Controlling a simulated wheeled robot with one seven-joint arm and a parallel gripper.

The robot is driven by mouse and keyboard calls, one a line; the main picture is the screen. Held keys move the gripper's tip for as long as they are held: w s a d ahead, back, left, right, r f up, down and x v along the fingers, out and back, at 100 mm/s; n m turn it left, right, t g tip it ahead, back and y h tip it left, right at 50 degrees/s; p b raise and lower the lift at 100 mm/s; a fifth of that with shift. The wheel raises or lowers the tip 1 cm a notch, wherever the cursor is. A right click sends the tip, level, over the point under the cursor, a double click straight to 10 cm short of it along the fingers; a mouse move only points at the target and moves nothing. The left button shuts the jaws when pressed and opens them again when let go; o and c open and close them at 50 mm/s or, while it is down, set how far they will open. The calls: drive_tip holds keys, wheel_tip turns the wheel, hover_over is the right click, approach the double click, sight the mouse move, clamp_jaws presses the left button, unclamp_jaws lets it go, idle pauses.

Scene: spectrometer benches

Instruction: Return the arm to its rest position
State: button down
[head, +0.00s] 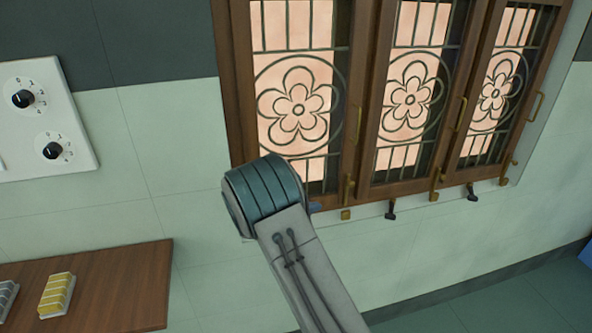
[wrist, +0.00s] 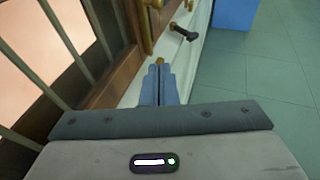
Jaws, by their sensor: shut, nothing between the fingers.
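My gripper (wrist: 159,84) shows in the wrist view with its two blue fingers together and nothing between them. It is close to the wooden window frame (wrist: 118,75) and the white sill below it. In the head view my arm reaches up from the bottom toward the windows (head: 298,105), and its rounded dark teal joint covers the lower left corner of the left window. The gripper is mostly hidden behind that joint in the head view.
Brass handles (head: 434,183) and dark latches (head: 391,209) stick out along the window bottoms. A white panel with two knobs (head: 45,120) hangs at left. A wooden bench (head: 115,288) holds a yellow block (head: 56,295). Open floor (head: 500,295) lies at lower right.

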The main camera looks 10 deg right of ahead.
drive_tip(key=s+d+r+m+g+y, duration=0.3)
drive_tip(key=s+r+m, duration=0.25)
drive_tip(key=s, duration=0.35)
drive_tip(key=s+d+r+m+g+y, duration=0.2)
drive_tip(key=s+d+r+m+g, duration=0.15)
drive_tip(key=s+m, duration=0.45)
drive_tip(key=s+a+r+m+t+y, duration=0.1)
drive_tip(key=s+a+r+m+y, duration=0.1)
drive_tip(key=s, duration=0.7)
drive_tip(key=s+a+r+m+t+y, duration=0.1)
drive_tip(key=s+a+r+m+y, duration=0.1)
drive_tip(key=s+m+y, duration=0.4)
drive_tip(key=s+a+m, duration=0.1)
drive_tip(key=s+m, duration=0.1)
drive_tip(key=s, duration=0.2)
drive_tip(key=shift+s+a+t, duration=0.25)
drive_tip(key=shift+a+t, duration=0.1)
drive_tip(key=shift+a, duration=0.05)
drive_tip(key=c, duration=2.1)
unclamp_jaws()
drive_tip(key=shift+r, duration=0.1)
drive_tip(key=shift+c, duration=0.2)
